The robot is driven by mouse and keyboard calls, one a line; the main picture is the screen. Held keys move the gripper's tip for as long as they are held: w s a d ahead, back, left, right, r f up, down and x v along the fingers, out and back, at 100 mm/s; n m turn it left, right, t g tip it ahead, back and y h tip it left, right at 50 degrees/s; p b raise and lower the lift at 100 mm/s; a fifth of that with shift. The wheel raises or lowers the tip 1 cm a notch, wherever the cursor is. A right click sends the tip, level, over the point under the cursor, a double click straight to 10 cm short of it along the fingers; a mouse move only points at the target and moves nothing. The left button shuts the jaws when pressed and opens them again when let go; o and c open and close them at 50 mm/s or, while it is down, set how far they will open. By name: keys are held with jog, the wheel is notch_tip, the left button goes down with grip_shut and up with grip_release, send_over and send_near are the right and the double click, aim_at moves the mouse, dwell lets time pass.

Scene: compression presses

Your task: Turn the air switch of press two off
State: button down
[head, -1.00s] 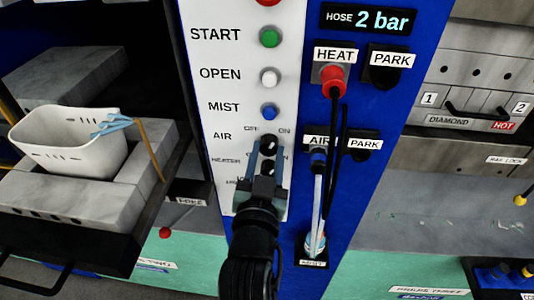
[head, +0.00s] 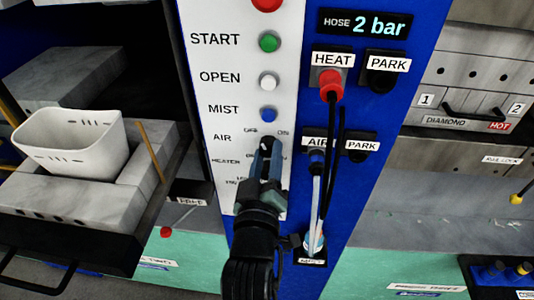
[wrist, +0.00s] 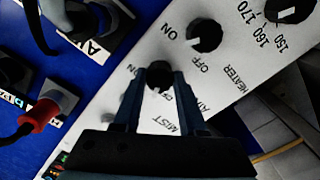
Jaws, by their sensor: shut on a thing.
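The press's white control panel (head: 215,20) has the row label AIR with OFF and ON marks. The black air switch (wrist: 158,75) is a round knob between my fingertips in the wrist view. Its ON and OFF marks show on either side, but I cannot tell which way it points. My gripper (head: 267,150) is shut on this knob, with one finger on each side. In the wrist view my gripper (wrist: 160,85) comes from below. In the head view the fingers hide most of the switch and the heater controls below it.
The black heater switch (wrist: 204,35) is close by, with a temperature dial beyond it. Hoses with red (head: 331,84) and blue fittings hang on the blue panel right of my gripper. A white basket (head: 70,145) stands on grey blocks at left.

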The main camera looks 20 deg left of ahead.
jog(key=shift+n, duration=0.6)
jog(key=shift+c, duration=2.3)
grip_release()
jog(key=b+v, duration=0.3)
jog(key=v, duration=1)
jog(key=shift+b, duration=0.35)
jog(key=shift+r, duration=0.1)
